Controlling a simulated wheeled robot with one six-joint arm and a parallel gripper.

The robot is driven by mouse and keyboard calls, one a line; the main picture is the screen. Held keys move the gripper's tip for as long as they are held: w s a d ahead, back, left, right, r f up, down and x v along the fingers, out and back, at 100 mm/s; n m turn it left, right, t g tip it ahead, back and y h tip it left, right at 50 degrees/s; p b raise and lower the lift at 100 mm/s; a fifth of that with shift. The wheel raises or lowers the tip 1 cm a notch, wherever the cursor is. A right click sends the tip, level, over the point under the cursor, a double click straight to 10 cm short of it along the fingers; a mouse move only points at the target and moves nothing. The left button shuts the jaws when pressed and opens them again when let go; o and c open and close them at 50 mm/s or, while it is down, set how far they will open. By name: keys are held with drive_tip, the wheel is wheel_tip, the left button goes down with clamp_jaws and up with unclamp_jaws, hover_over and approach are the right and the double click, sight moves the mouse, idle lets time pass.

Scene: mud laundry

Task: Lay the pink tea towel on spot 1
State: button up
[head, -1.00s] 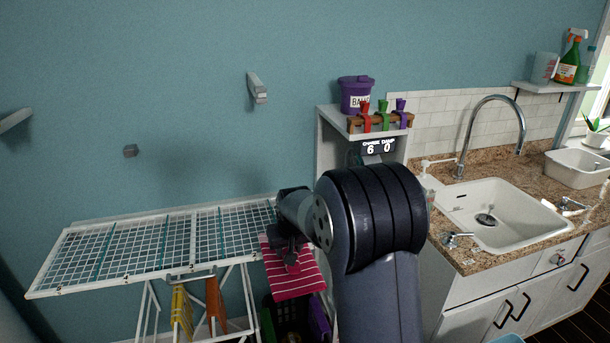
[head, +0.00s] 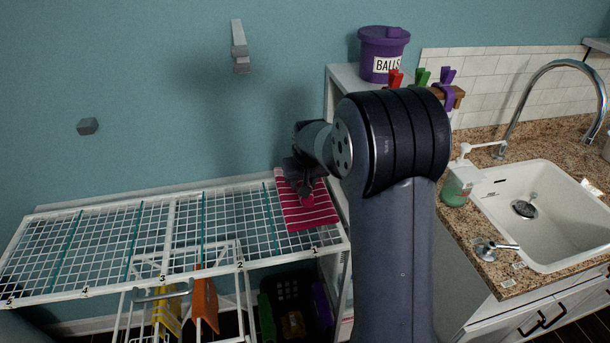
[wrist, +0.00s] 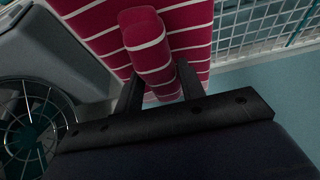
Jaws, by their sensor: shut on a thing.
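The pink tea towel (head: 305,211), dark pink with white stripes, is at the right end of the white drying rack (head: 262,258), over the section marked 1. I cannot tell whether its lower part rests on the wires or hangs just above them. My gripper (head: 307,184) is above the towel's back part, partly hidden by my arm. In the wrist view my gripper (wrist: 160,88) is shut on a bunched fold of the towel (wrist: 115,18), and the rest of the cloth spreads out beyond the fingers.
Numbered rack sections to the left are bare. A yellow cloth (head: 167,313) and an orange one (head: 205,303) hang below the rack. A shelf with a purple tub (head: 384,52) and coloured pegs (head: 421,78) stands at right, beside the sink counter (head: 500,275).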

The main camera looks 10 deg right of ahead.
drive_tip(key=shift+f+b, duration=1.85)
drive_tip(key=shift+f, duration=1.4)
drive_tip(key=shift+f+b, duration=0.45)
drive_tip(key=shift+f, duration=0.05)
drive_tip(key=o, duration=1.2)
drive_tip(key=shift+s, duration=0.1)
drive_tip(key=b+v, duration=0.1)
drive_tip(key=v, duration=0.9)
drive_tip(key=shift+s+r+b, duration=0.15)
drive_tip(key=shift+r+b, duration=0.15)
drive_tip(key=shift+b, duration=0.1)
